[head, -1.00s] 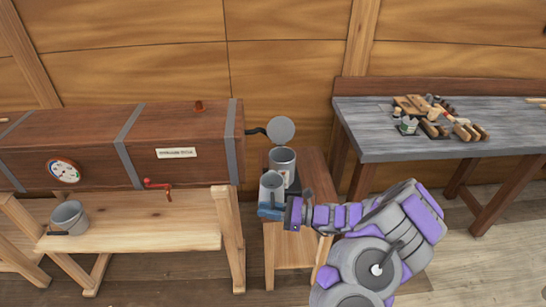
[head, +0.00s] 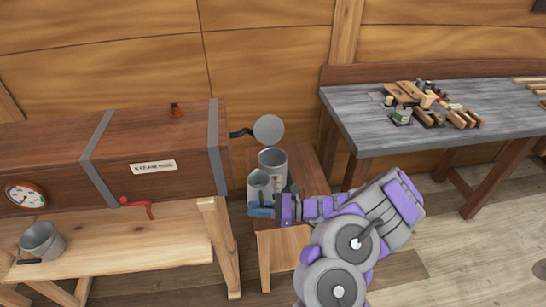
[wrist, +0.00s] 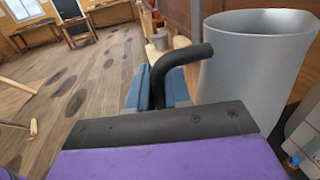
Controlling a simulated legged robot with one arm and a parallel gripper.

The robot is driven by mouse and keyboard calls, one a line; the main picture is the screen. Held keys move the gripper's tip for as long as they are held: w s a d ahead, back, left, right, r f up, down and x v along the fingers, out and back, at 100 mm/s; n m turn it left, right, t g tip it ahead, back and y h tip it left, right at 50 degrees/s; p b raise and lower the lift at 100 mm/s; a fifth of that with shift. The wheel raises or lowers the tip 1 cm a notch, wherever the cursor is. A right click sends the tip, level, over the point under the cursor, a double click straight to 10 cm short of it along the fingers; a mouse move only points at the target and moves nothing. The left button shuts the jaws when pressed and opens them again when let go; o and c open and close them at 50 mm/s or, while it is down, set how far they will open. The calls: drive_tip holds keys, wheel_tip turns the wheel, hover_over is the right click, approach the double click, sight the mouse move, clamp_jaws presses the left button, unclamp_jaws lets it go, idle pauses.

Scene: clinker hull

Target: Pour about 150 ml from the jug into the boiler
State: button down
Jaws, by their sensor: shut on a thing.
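The grey jug (head: 260,188) is upright in my gripper (head: 264,211), in front of the boiler in the head view. The gripper's blue fingers are shut on the jug's black handle. In the wrist view the jug (wrist: 258,65) stands large at the right, its handle (wrist: 178,62) curving down between the blue fingers (wrist: 160,92). The boiler (head: 273,158) is a grey open-topped cylinder on a small wooden stand. The jug overlaps its lower front, so I cannot tell whether they touch. A round grey disc (head: 269,130), apparently the lid, is raised behind it. The liquid is not visible.
A wooden steam box (head: 155,150) with grey bands and a red valve handle (head: 137,203) lies left of the boiler. A grey bucket (head: 42,242) sits on the shelf below. A grey-topped workbench (head: 370,140) with tools stands at the right. Open floor (head: 410,270) lies before it.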

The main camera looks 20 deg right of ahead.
drive_tip(key=w+d+r+m+p, duration=0.1)
drive_tip(key=r+m+p, duration=0.1)
drive_tip(key=r, duration=0.1)
drive_tip(key=w+d+r+m+t+y+p, duration=0.1)
drive_tip(key=r+m+p, duration=0.1)
drive_tip(key=r, duration=0.1)
drive_tip(key=w+r+m+p, duration=0.1)
drive_tip(key=r+m+p, duration=0.1)
drive_tip(key=r, duration=0.2)
drive_tip(key=shift+d+t+p, duration=0.3)
drive_tip(key=shift+d+t, duration=0.1)
drive_tip(key=shift+w+d+r+m+t+p, duration=0.35)
drive_tip(key=shift+r+m, duration=0.15)
drive_tip(key=shift+m, duration=0.35)
drive_tip(key=shift+w+d+r+m+t+p, duration=0.25)
drive_tip(key=shift+w+d+r+m, duration=0.2)
drive_tip(key=shift+m, duration=0.35)
drive_tip(key=shift+w+d+r+m+t+p, duration=0.3)
drive_tip(key=shift+r+m, duration=0.2)
drive_tip(key=shift+m, duration=0.35)
drive_tip(key=shift+w+d+m, duration=0.1)
drive_tip(key=shift+d+m, duration=0.05)
drive_tip(key=shift+m, duration=0.35)
drive_tip(key=shift+w+d+r+m+t+p, duration=0.3)
drive_tip(key=shift+r+m+t, duration=0.1)
drive_tip(key=shift+r+m, duration=0.2)
drive_tip(key=shift+r+m, duration=0.15)
drive_tip(key=shift+m, duration=0.25)
